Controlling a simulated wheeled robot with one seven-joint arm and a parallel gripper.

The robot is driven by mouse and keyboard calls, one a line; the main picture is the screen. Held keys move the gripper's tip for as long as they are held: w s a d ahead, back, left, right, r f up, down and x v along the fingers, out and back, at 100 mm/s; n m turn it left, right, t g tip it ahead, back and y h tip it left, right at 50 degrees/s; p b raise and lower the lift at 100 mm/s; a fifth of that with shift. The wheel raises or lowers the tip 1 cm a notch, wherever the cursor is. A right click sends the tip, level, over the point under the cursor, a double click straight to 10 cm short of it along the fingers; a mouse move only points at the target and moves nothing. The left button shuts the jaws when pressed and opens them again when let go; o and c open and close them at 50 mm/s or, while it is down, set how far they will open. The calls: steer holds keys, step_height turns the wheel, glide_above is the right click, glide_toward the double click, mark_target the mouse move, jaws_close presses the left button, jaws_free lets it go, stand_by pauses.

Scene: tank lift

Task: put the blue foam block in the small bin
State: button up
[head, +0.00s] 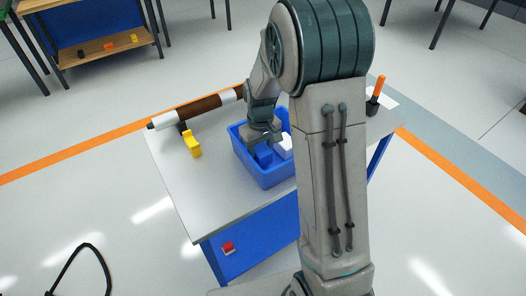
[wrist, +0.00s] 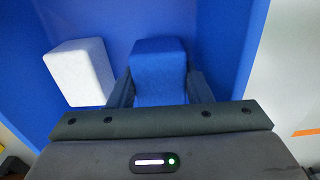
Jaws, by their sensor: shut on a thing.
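The blue foam block (wrist: 158,66) is between my gripper's fingers (wrist: 160,92) in the wrist view, and the gripper is shut on it. In the head view my gripper (head: 262,142) reaches down into the blue bin (head: 252,171) on the table, and the blue block (head: 263,155) shows just below it. A white block (wrist: 80,72) lies inside the same bin, left of the blue block in the wrist view and right of it in the head view (head: 286,146). My arm hides the right part of the bin. Whether the blue block touches the bin floor, I cannot tell.
The table (head: 185,185) also holds a yellow object (head: 192,144), a brown and white roller (head: 200,107) along its back edge, and an orange-handled tool (head: 377,90) at the right. The tabletop left of the bin is mostly clear. A shelf unit (head: 112,50) stands far left.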

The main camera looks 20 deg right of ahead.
steer(key=shift+f, duration=0.65)
steer(key=shift+f, duration=0.15)
steer(key=o, duration=0.7)
